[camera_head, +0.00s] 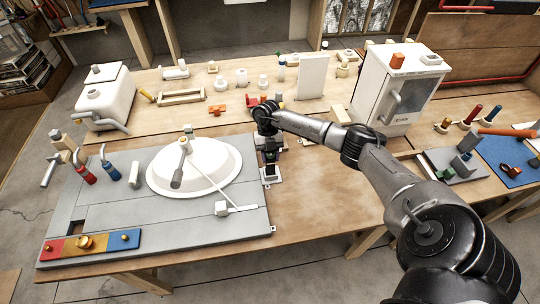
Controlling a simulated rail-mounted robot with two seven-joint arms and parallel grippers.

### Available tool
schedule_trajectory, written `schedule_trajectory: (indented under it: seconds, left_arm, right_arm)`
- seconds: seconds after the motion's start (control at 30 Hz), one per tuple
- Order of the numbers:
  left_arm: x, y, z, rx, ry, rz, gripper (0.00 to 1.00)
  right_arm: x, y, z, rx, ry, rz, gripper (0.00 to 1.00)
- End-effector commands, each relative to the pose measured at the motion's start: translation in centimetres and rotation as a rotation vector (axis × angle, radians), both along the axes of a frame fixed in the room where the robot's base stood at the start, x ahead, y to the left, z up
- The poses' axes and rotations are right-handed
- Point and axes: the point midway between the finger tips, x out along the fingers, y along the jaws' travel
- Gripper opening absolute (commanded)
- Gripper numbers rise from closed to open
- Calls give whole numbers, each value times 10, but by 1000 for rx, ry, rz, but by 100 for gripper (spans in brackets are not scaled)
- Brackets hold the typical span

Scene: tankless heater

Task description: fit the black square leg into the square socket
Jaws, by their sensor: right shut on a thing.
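My right gripper (269,160) points down at the right edge of the grey board (110,205). It is shut on a small dark piece, which looks like the black square leg; the fingers hide most of it. Just below the fingertips is a small grey block with a dark part (271,176) on the board's edge, which may hold the square socket. I cannot tell whether the leg touches it or is inside it. My left gripper is not in view.
A white dome (212,160) stands on the board left of the gripper. A white box with a handle (402,75) stands behind my right arm. Several small parts and a white panel (312,77) line the back. Bare wood (320,205) lies right of the board.

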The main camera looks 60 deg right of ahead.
Motion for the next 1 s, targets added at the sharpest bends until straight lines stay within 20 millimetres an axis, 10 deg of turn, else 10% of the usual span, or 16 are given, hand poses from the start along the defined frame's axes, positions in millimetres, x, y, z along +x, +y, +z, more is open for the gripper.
schedule_trajectory:
  seconds: [1.0]
  left_arm:
    - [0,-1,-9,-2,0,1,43]
  right_arm:
    - [0,0,-14,0,0,0,4]
